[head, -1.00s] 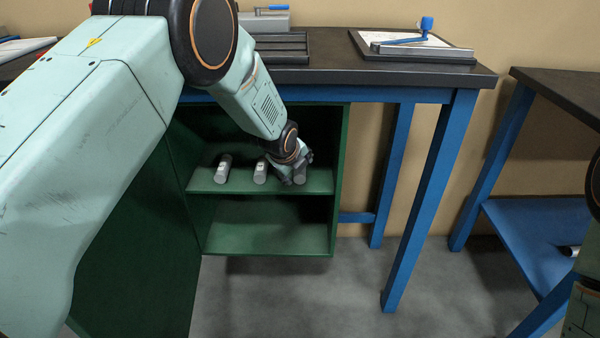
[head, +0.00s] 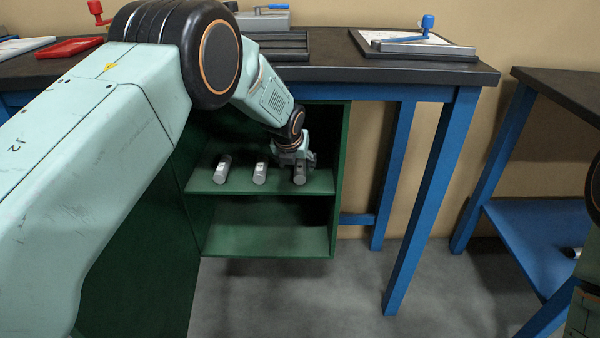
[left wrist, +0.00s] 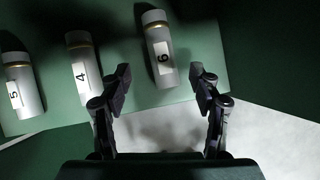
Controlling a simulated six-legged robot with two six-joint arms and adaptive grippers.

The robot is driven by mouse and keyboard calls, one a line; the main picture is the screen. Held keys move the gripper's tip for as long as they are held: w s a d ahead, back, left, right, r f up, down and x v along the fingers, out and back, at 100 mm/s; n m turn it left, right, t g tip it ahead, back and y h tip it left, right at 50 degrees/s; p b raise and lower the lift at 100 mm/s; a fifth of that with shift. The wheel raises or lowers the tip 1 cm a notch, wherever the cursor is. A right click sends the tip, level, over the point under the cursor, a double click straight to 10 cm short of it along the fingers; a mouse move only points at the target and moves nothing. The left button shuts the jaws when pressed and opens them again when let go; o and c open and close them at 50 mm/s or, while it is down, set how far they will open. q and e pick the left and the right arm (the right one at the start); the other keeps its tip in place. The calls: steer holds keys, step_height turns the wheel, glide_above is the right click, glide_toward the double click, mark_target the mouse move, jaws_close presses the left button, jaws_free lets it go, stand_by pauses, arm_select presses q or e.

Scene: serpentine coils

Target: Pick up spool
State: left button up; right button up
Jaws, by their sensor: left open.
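Three pale grey spools lie in a row on the upper shelf of a green cabinet. In the left wrist view they carry the labels 5 (left wrist: 20,88), 4 (left wrist: 83,70) and 6 (left wrist: 160,52). In the head view they are the left spool (head: 223,169), the middle spool (head: 260,172) and the right spool (head: 300,175). My left gripper (head: 298,162) is at the right spool. In the left wrist view my left gripper (left wrist: 163,82) is open and empty, its fingertips either side of the near end of spool 6, apart from it.
The green cabinet (head: 265,240) hangs under a dark bench (head: 380,76) with blue legs; its walls and shelf edge are close around my arm. A second bench with a blue lower shelf (head: 535,240) stands at right. The lower cabinet compartment looks empty.

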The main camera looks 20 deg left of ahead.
mark_target(299, 166)
arm_select(q)
steer(key=shift+w+r+b+x, duration=0.1)
steer(key=shift+w+b+x, duration=0.05)
steer(key=shift+b+x, duration=0.9)
steer(key=shift+w+r+b+x, duration=0.15)
steer(key=shift+b+x, duration=0.45)
steer(key=shift+x, duration=0.8)
steer(key=shift+c, duration=0.2)
jaws_close()
